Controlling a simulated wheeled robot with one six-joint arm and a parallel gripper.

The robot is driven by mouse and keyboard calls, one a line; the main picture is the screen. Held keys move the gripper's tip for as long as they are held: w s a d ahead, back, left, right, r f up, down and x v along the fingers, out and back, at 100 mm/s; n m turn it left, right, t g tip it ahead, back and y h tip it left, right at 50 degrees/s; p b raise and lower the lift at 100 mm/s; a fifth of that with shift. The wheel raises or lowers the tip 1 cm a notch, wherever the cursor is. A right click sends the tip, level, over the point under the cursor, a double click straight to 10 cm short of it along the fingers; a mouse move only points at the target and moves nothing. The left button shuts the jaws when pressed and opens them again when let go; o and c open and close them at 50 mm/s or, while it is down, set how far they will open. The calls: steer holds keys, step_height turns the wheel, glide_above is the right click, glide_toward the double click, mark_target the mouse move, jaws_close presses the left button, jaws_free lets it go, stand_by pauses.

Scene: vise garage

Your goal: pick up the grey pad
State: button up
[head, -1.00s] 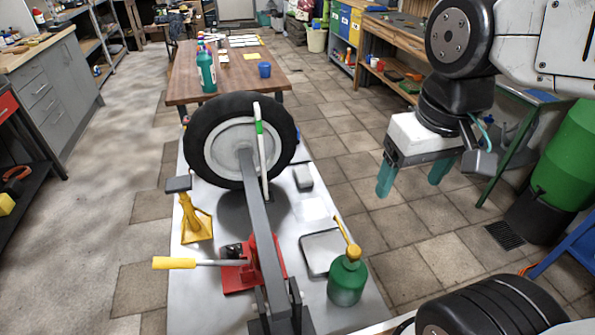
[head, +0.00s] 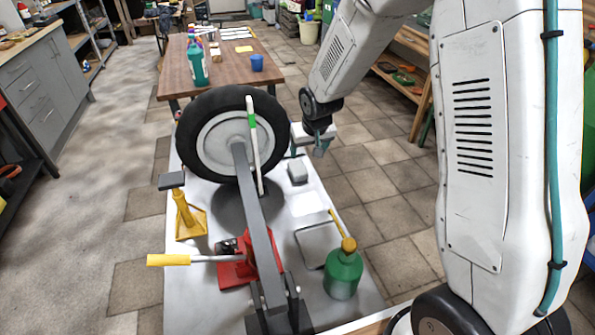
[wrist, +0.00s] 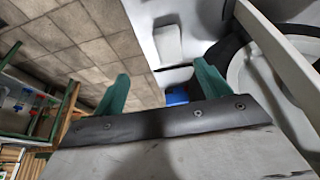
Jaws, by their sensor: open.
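The grey pad (head: 297,172) is a small rounded block lying on the light grey bench top, right of the black wheel.
The wheel (head: 210,139) and its grey bar stand close to the pad's left. A dark-rimmed tray (head: 298,238) and a green bottle (head: 344,274) are nearer. A red jack (head: 236,268) and yellow stand (head: 186,214) are left. A wooden table (head: 231,67) is behind.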

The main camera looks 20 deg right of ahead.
glide_toward(299, 170)
steer(key=f, duration=0.2)
steer(key=x, duration=0.7)
steer(key=shift+w+f, duration=0.25)
steer(key=shift+w, duration=0.25)
steer(key=c, duration=1)
